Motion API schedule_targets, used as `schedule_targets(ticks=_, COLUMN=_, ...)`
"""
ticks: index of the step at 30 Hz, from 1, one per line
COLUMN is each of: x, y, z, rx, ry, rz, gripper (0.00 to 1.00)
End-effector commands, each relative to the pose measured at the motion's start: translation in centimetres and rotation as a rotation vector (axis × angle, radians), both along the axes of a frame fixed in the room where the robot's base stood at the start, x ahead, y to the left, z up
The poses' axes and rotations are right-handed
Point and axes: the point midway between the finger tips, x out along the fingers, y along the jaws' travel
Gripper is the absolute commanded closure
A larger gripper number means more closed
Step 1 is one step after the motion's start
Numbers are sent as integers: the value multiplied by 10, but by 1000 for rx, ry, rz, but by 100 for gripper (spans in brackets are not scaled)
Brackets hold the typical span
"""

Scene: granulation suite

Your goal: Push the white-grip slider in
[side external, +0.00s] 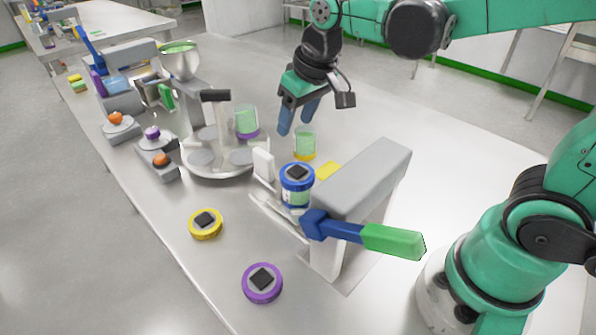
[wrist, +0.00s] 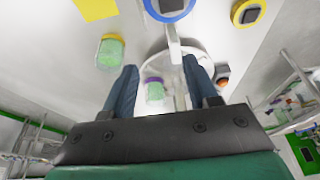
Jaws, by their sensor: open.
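The white slider grip (side external: 263,165) stands upright beside the blue-lidded jar, at the left end of a pale rail (side external: 279,216) by the grey press. In the wrist view, a white upright piece (wrist: 173,42) that looks like this grip shows above the gap between my fingers. My gripper (side external: 297,121) is open and empty, with blue fingers pointing down. It hangs above the table, behind the grip and apart from it. In the wrist view, my gripper (wrist: 162,82) has its fingers spread at the middle. How far the slider is out is hard to tell.
The blue-lidded jar (side external: 297,187) stands before the grey press (side external: 362,180) with its green-handled lever (side external: 392,241). An open yellow-based jar (side external: 305,143) stands close below my gripper. A round carousel (side external: 218,167) is to the left. Yellow (side external: 205,223) and purple (side external: 262,283) lids lie in front.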

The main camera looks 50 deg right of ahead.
Motion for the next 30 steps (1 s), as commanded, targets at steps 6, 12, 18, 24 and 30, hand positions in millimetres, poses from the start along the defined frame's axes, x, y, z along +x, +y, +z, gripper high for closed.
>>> schedule_targets(ticks=6, x=45, y=12, z=-27, rx=-4, ry=186, rz=1, gripper=47)
schedule_targets(ticks=12, x=64, y=19, z=-53, rx=-11, ry=295, rz=2, gripper=47)
schedule_targets(ticks=18, x=68, y=21, z=-68, rx=-14, ry=326, rz=0, gripper=47)
schedule_targets(ticks=24, x=68, y=21, z=-96, rx=-14, ry=325, rz=0, gripper=47)
schedule_targets(ticks=30, x=68, y=21, z=-114, rx=-14, ry=324, rz=0, gripper=47)
